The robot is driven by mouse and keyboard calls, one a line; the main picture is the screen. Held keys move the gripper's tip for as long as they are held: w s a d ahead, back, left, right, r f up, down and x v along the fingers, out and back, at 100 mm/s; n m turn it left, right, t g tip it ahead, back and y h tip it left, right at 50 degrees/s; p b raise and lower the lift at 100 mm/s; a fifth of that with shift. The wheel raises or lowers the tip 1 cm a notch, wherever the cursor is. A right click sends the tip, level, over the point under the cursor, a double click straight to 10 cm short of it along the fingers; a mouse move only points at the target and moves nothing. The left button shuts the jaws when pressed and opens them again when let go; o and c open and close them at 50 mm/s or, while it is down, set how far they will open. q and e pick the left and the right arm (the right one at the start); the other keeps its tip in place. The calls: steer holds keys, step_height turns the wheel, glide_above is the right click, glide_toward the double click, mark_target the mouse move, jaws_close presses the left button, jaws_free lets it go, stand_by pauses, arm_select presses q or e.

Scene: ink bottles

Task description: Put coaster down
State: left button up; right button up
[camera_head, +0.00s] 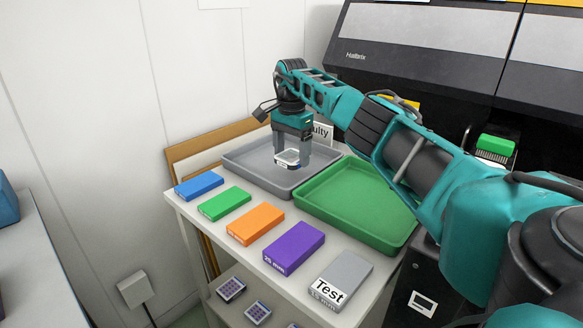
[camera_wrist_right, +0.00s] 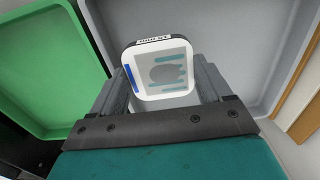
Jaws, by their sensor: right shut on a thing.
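The coaster (camera_head: 287,158) is a small, white, rounded square with a dark rim. In the right wrist view the coaster (camera_wrist_right: 161,70) shows a grey round mark, teal stripes and a blue strip on its face. My right gripper (camera_head: 291,160) is shut on it, with one finger on each side. It holds the coaster over the grey tray (camera_head: 243,163); I cannot tell whether the coaster touches the tray floor. The right wrist view shows the gripper's fingers (camera_wrist_right: 163,88) at the coaster's sides. My left gripper is not in view.
A green tray (camera_head: 358,205) stands right of the grey tray. Blue (camera_head: 199,185), green (camera_head: 224,203), orange (camera_head: 255,223), purple (camera_head: 294,248) and grey "Test" (camera_head: 341,280) blocks line the table's front edge. A dark printer-like machine (camera_head: 420,70) stands behind. The grey tray around the coaster looks empty.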

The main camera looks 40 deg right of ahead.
mark_target(291, 156)
step_height(291, 156, down, 4)
steer(key=shift+f+b, duration=0.1)
steer(key=shift+b, duration=0.3)
steer(key=o, duration=0.7)
steer(key=shift+f, duration=0.1)
steer(key=o, duration=0.4)
step_height(291, 156, up, 12)
steer(key=p, duration=0.3)
steer(key=shift+r, duration=0.25)
